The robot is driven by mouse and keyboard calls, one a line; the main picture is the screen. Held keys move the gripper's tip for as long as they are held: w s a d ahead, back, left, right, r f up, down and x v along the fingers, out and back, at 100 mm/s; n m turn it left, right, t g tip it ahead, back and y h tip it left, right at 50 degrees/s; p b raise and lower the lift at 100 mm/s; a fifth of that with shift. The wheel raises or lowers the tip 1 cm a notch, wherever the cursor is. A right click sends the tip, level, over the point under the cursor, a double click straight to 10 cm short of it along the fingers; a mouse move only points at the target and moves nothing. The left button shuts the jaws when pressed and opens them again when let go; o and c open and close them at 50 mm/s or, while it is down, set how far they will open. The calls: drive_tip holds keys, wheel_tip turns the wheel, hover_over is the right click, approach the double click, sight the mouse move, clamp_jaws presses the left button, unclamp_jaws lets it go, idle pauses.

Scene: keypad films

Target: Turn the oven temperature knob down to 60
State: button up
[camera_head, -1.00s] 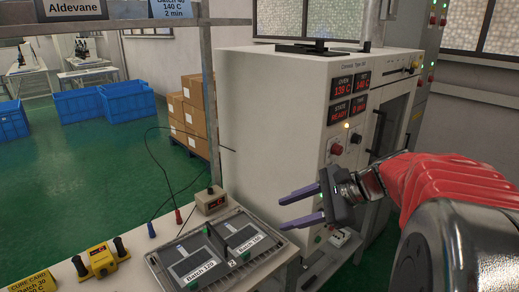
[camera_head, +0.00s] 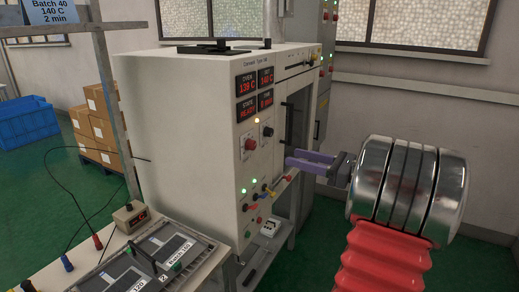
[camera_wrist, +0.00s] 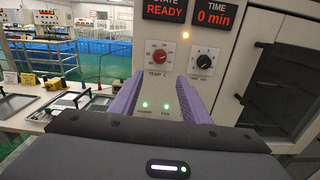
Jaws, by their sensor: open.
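The white oven (camera_head: 180,120) stands left of centre in the head view. Its displays (camera_head: 255,92) read 139 C for oven, 140 C for set and READY. The red temperature knob (camera_head: 249,144) is on the front panel below them; in the wrist view the knob (camera_wrist: 159,56) sits on a dial marked TEMP C. A black knob (camera_head: 267,132) is to its right, also in the wrist view (camera_wrist: 204,61). My gripper (camera_head: 289,158) is open and empty, apart from the panel. In the wrist view its fingertips (camera_wrist: 160,80) point toward the red knob, which shows just above the gap.
Lit green lamps and several small coloured controls (camera_head: 262,192) lie below the knobs. The oven door handle (camera_head: 288,122) is to the right.

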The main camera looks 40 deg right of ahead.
sight(255, 147)
drive_tip(key=shift+w, duration=0.1)
drive_tip(key=x, duration=1.3)
drive_tip(key=shift+w+a, duration=0.15)
drive_tip(key=shift+w, duration=0.2)
drive_tip(key=c, duration=1.1)
